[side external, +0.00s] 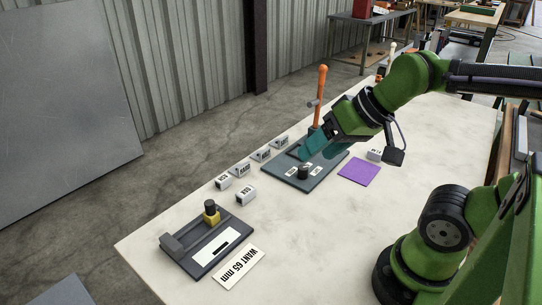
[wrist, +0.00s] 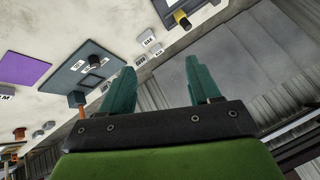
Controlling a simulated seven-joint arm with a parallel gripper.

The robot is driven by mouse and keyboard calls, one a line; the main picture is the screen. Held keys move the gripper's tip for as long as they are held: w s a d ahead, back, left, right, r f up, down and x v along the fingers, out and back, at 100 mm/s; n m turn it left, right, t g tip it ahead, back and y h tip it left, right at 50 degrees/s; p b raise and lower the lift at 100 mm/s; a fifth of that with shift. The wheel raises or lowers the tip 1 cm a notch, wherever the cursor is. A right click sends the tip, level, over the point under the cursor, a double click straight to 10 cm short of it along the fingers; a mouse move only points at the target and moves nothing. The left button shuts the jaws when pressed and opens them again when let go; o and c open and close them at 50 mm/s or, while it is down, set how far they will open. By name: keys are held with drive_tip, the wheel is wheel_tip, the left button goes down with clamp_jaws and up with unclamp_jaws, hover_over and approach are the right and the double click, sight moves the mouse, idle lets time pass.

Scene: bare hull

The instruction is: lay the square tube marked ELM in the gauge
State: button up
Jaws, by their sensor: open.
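A short pale tube (side external: 375,155) lies beyond the purple mat, at the right of the work area; its small label looks like ELM. In the wrist view a label ending in M (wrist: 5,96) shows at the left edge, mostly cut off. The likely gauge is a dark fixture (side external: 192,262) at the front left, with a grey block, a yellow part with a black knob and a white strip. My gripper (side external: 313,146) is open and empty above the dark board, left of the pale tube. Its teal fingers show apart in the wrist view (wrist: 162,86).
The dark board (side external: 275,175) carries a black knob, small labels and an upright orange handle (side external: 321,95). A purple mat (side external: 359,172) lies beside it. Several other labelled tubes (side external: 241,170) stand left of the board. A "WANT 65 mm" card (side external: 238,268) lies beside the gauge.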

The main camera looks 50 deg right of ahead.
drive_tip(key=m+g+h, duration=0.2)
drive_tip(key=m+g, duration=0.5)
drive_tip(key=m, duration=2.5)
hover_over(375, 150)
drive_tip(key=f, duration=1.8)
drive_tip(key=shift+s+d+f, duration=0.1)
drive_tip(key=shift+d+f, duration=0.1)
drive_tip(key=shift+f, duration=0.1)
drive_tip(key=shift+a+f, duration=0.2)
drive_tip(key=shift+f, duration=1.1)
drive_tip(key=shift+a+f, duration=0.15)
drive_tip(key=shift+f, duration=1.15)
clamp_jaws()
